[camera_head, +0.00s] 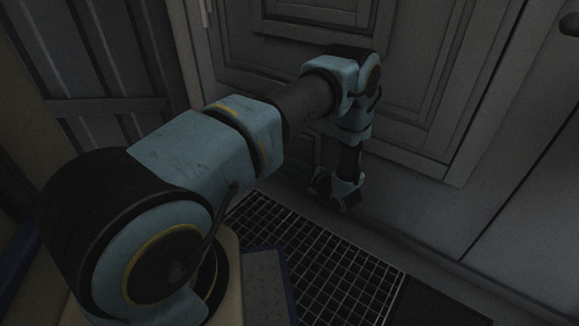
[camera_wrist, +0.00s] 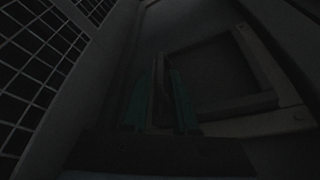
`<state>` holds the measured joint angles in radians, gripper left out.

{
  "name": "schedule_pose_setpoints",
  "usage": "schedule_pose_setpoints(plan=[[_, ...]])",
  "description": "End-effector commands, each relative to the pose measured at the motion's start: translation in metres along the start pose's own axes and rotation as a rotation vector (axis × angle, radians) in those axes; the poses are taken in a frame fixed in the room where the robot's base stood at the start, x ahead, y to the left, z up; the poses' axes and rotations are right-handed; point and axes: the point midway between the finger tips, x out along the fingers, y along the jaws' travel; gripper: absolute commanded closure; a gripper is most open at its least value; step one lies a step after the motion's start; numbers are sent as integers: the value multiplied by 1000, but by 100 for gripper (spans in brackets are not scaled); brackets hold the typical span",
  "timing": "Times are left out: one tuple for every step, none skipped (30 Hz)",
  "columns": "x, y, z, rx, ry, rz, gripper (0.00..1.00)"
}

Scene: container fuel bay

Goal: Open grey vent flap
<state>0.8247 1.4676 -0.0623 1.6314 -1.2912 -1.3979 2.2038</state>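A grey wall with raised, framed panels (camera_head: 412,100) stands behind my arm; I cannot tell which part is the grey vent flap. My gripper (camera_head: 340,190) points down in front of the lower wall, above the floor grating, partly hidden by my own wrist. In the wrist view, two dim greenish fingers (camera_wrist: 158,105) stand with a narrow dark strip between them. It is too dark to tell whether that strip is a gap or a held part. A recessed frame (camera_wrist: 268,100) lies to the right of the fingers, seemingly apart from them.
A metal floor grating (camera_head: 325,265) lies along the wall's foot; a grid also shows at the wrist view's left (camera_wrist: 40,65). A slatted part (camera_head: 315,12) sits at the top. A dark ribbed panel (camera_head: 90,70) stands at the left. The wall's right part (camera_head: 520,170) is unobstructed.

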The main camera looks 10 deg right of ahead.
Motion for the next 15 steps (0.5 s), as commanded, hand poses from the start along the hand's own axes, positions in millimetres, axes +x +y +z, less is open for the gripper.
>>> schedule_pose_setpoints(plan=[[10,2,-1,-2,-2,0,73],[15,2,-1,-2,-2,0,73],[20,2,-1,-2,-2,0,73],[24,2,-1,-3,-1,0,73],[27,2,-1,-3,-1,1,73],[31,2,-1,-3,-1,1,73],[34,1,-1,-2,0,1,73],[36,1,-1,-2,0,0,73],[38,0,-1,-2,0,0,73],[39,0,0,-1,0,0,73],[40,0,0,-1,0,0,73],[41,0,0,-1,1,-1,73],[41,0,0,-1,1,-1,73],[41,0,0,-1,1,-1,73],[41,0,0,-1,1,-1,73]])
